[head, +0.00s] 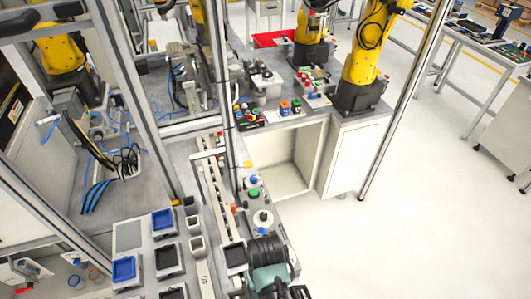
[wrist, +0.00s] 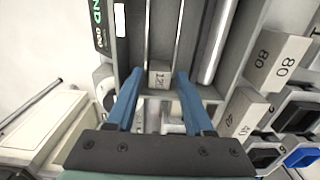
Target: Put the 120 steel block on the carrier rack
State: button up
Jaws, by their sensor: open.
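In the wrist view, my gripper (wrist: 158,82) has two blue fingers standing apart. A small pale steel block (wrist: 159,77), whose marking looks like 120, lies in a grey channel between and just beyond the fingertips. I cannot tell whether the fingers touch it. A larger block marked 80 (wrist: 278,60) is farther up on the right. In the head view my dark wrist is at the bottom centre and hides the fingertips. I cannot single out the carrier rack with certainty.
A silver rod (wrist: 218,40) runs beside the channel. Dark trays lie at the lower right, one with a blue part (wrist: 302,156). In the head view, an upright frame post (head: 122,70) and a narrow conveyor (head: 213,190) stand close by. The floor (head: 410,210) at right is clear.

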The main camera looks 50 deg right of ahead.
jog(key=shift+f, duration=0.75)
grip_shut()
jog(key=shift+r, duration=0.15)
jog(key=shift+r+p, duration=2.6)
jog(key=shift+p, duration=0.15)
jog(key=shift+r, duration=1.05)
jog(key=shift+w+a, duration=0.1)
jog(key=shift+w, duration=0.05)
